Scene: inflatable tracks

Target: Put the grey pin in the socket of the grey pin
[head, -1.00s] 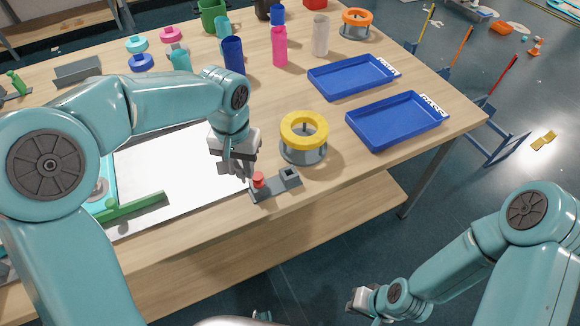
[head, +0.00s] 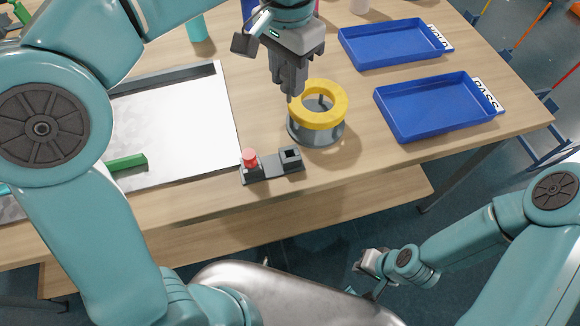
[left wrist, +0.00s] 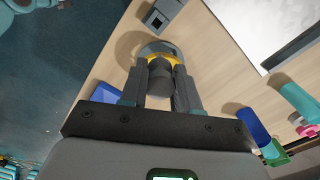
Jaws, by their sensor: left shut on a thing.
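My left gripper (head: 291,92) is near the left edge of the yellow ring in the head view, fingers pointing down. In the left wrist view its fingers are shut on a dark grey cylinder, the grey pin (left wrist: 160,77). In the head view the fingers mostly hide the pin. The grey socket block (head: 270,167) lies near the table's front edge, left of and in front of the yellow ring. A red pin (head: 249,156) stands at its left end. The square socket (head: 291,155) at its right end looks empty. My right gripper (head: 371,264) is low, off the table; its jaws are unclear.
The yellow ring (head: 305,116) rests on a round grey stand (head: 318,135), close to my left gripper. Two blue trays (head: 433,106) lie to the right. A white board (head: 170,135) and a green bar (head: 128,162) lie left. Bare table lies around the block.

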